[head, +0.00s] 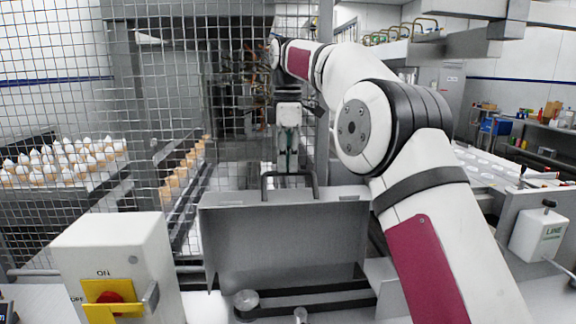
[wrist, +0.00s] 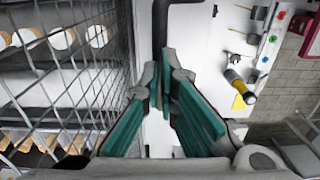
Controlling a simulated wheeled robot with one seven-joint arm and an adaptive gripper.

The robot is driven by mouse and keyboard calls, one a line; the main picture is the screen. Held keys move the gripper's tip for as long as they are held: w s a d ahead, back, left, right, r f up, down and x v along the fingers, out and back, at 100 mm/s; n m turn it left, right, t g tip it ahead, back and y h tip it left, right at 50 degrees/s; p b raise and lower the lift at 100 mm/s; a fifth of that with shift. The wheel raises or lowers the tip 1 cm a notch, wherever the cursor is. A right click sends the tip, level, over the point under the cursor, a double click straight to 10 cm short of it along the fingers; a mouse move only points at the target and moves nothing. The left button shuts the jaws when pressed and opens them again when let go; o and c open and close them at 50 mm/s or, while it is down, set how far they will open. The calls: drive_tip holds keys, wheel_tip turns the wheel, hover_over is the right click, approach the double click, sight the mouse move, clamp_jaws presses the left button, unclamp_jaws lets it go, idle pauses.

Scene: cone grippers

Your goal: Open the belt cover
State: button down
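The grey metal belt cover (head: 285,240) stands upright at the centre of the head view, its broad face toward me. A black U-shaped handle (head: 290,176) rises from its top edge. Under the cover, a dark belt (head: 315,298) and a round metal pulley (head: 246,300) show. My gripper (head: 287,168) points down at the middle of the handle.
A switch box (head: 112,265) with a red and yellow knob stands at front left. A wire mesh fence (head: 60,100) is behind and left, with cones on a tray (head: 75,183) beyond it.

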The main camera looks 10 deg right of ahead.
sight(288, 173)
drive_tip(key=shift+w+d+f+g, duration=0.1)
drive_tip(key=shift+f+g, duration=0.05)
drive_tip(key=shift+f, duration=0.65)
drive_tip(key=shift+w+d+f+g, duration=0.1)
drive_tip(key=shift+f+g, duration=0.05)
drive_tip(key=shift+f, duration=0.65)
drive_tip(key=c, duration=1.7)
unclamp_jaws()
drive_tip(key=shift+o, duration=0.2)
drive_tip(key=shift+w+a+f, duration=0.1)
drive_tip(key=shift+w+f, duration=0.15)
drive_tip(key=shift+w, duration=0.05)
drive_tip(key=shift+s+r, duration=0.15)
drive_tip(key=shift+r, duration=0.05)
drive_tip(key=shift+r, duration=0.1)
